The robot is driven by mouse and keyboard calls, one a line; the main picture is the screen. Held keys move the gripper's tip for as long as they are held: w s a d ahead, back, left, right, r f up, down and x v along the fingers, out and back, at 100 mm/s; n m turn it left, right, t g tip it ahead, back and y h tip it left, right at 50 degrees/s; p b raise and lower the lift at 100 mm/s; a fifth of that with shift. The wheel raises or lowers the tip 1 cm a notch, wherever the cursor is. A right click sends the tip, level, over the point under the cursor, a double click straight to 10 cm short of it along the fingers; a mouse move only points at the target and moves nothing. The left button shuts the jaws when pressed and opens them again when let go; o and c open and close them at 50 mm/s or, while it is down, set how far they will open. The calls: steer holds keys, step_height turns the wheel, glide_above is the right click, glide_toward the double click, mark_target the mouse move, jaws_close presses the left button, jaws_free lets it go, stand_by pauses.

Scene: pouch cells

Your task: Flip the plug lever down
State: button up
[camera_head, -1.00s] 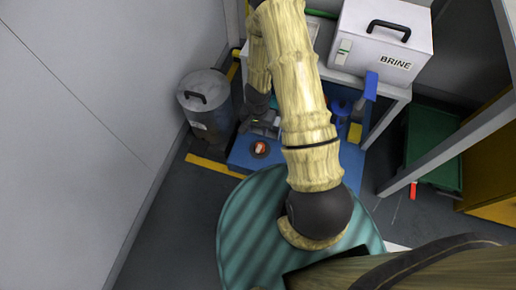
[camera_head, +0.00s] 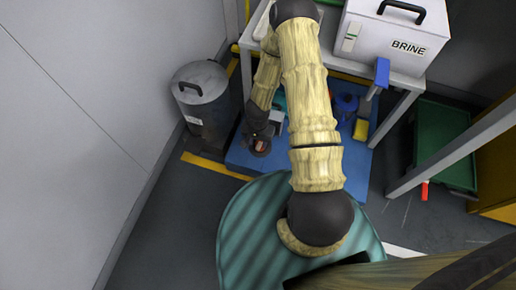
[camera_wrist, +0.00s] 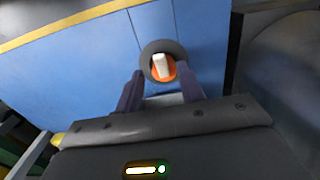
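A dark round fitting (camera_wrist: 178,50) with an orange disc (camera_wrist: 171,74) and a white upright lever (camera_wrist: 160,66) shows in the wrist view; this looks like the plug lever. The lever points toward the top of that picture. My gripper (camera_wrist: 161,72) is open, its two dark fingers apart on either side of the fitting's lower part. Whether they touch it I cannot tell. In the head view my gripper (camera_head: 263,136) is down at the fitting, and a bit of the orange disc (camera_head: 261,146) shows; most of the fitting is hidden.
The fitting is on a blue surface (camera_head: 240,155) with a yellow stripe (camera_head: 212,167) beside it. A grey lidded canister (camera_head: 201,100) stands to the left. A white BRINE box (camera_head: 375,40) sits on a table, with a blue handle (camera_head: 382,73) near it. A green tray (camera_head: 442,140) is at right.

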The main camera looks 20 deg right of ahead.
mark_target(257, 150)
step_height(257, 150, down, 4)
steer(key=shift+r+b, duration=0.15)
steer(key=shift+b, duration=0.65)
jaws_close()
steer(key=shift+s, duration=0.1)
steer(key=shift+s+f+t+h+b, duration=0.2)
steer(key=shift+f+t+h+b, duration=0.2)
steer(key=shift+b, duration=0.4)
steer(key=shift+s+a+f+t+h+b, duration=0.1)
steer(key=shift+a+f+t+h+b, duration=0.1)
steer(key=shift+t+h+b, duration=0.4)
steer(key=shift+s+a+f+t+h+b, duration=0.15)
steer(key=shift+t+h, duration=0.25)
steer(key=shift+t, duration=0.5)
steer(key=shift+w, duration=0.1)
